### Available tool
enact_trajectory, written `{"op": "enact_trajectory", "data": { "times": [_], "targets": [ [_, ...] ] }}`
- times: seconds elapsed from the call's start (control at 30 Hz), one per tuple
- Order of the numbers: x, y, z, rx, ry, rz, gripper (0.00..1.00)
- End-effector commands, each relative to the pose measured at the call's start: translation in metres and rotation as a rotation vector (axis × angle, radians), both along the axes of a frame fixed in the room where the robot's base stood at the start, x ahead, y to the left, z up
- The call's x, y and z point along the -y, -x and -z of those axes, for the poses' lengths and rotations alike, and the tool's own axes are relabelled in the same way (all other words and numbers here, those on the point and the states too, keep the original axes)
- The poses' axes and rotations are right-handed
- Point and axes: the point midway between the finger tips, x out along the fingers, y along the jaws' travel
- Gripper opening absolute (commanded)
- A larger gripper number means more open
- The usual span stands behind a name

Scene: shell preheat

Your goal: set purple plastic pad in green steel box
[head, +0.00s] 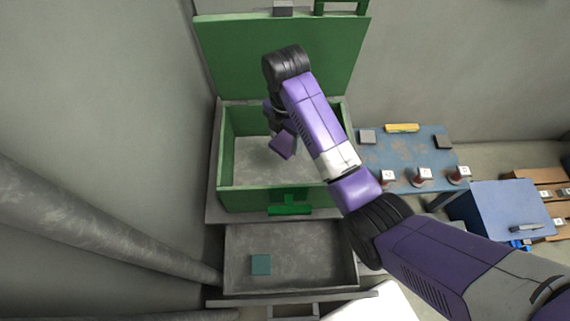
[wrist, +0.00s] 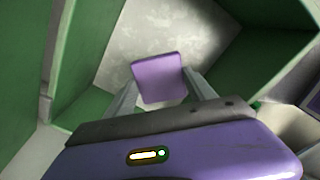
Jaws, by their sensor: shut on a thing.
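The purple pad (wrist: 160,78) is a small flat square, held between the two fingers of my gripper (wrist: 158,88) in the wrist view. In the head view the purple pad (head: 282,145) hangs below my wrist, over the inside of the green steel box. The green steel box (head: 265,197) stands open with its lid (head: 235,55) raised at the back. In the wrist view its green wall (wrist: 262,72) surrounds a bare grey floor below the pad. My gripper is shut on the pad. I cannot tell how high the pad is above the floor.
Below the box is an open grey drawer (head: 310,258) with a teal block (head: 261,264) in it. To the right, a worn blue table (head: 400,153) holds a yellow bar (head: 402,128), grey blocks and several small stamped pieces. A blue box (head: 505,208) stands further right.

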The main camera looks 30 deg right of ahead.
Motion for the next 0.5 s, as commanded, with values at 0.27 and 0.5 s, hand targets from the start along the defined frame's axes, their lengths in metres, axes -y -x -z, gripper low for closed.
{"op": "enact_trajectory", "data": {
  "times": [0.27,0.5],
  "targets": [
    [0.0,0.001,0.064,-0.003,0.0,0.001,0.17],
    [0.0,0.0,0.084,0.0,0.001,0.001,0.17]
  ]
}}
